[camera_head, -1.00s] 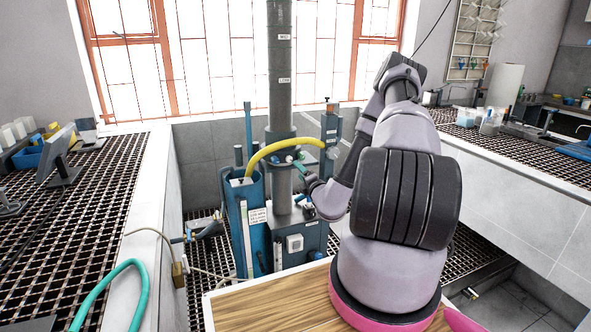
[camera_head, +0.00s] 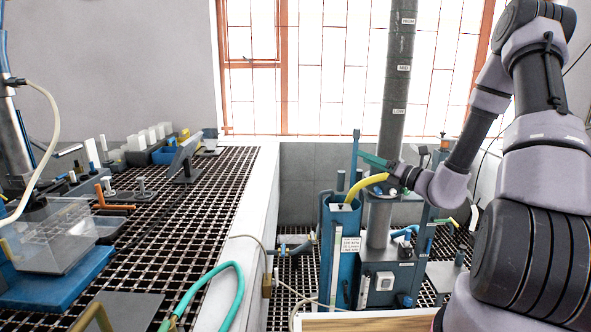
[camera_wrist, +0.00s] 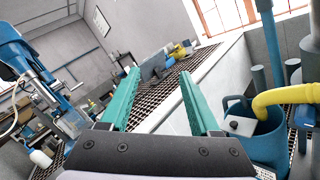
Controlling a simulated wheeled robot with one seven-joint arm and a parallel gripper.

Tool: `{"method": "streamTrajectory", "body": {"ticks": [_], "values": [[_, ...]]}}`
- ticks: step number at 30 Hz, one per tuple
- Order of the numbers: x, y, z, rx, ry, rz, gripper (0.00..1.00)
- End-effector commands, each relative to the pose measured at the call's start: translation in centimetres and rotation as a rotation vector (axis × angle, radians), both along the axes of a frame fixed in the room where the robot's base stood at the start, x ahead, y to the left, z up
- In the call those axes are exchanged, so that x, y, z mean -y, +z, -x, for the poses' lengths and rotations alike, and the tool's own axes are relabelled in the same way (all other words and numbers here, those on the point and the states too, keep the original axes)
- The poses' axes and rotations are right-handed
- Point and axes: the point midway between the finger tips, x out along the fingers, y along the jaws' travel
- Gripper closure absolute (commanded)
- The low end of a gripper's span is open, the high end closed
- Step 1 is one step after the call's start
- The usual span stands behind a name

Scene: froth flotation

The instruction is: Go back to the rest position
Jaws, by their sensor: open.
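My gripper (camera_wrist: 158,98) shows in the wrist view with its two green fingers wide apart and nothing between them. In the head view my gripper (camera_head: 374,160) is a green shape at the end of my arm, in front of the grey column (camera_head: 396,100). It points left, above the yellow hose (camera_head: 366,186) and the blue tank (camera_head: 341,245). In the wrist view the yellow hose (camera_wrist: 288,97) and the blue tank (camera_wrist: 262,140) are to the right of the fingers, apart from them.
A grated bench (camera_head: 200,215) with a white side wall runs along the left. A barred window (camera_head: 320,70) is behind.

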Motion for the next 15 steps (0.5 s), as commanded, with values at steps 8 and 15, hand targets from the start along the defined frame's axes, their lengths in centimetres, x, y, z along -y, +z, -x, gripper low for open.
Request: {"method": "streamTrajectory", "body": {"ticks": [8, 15], "values": [[-7.9, 7.2, 9.4, 0.315, 0.467, 0.488, 0.37], [-9.3, 9.5, 17.6, 0.597, 0.783, 0.943, 0.37]]}}
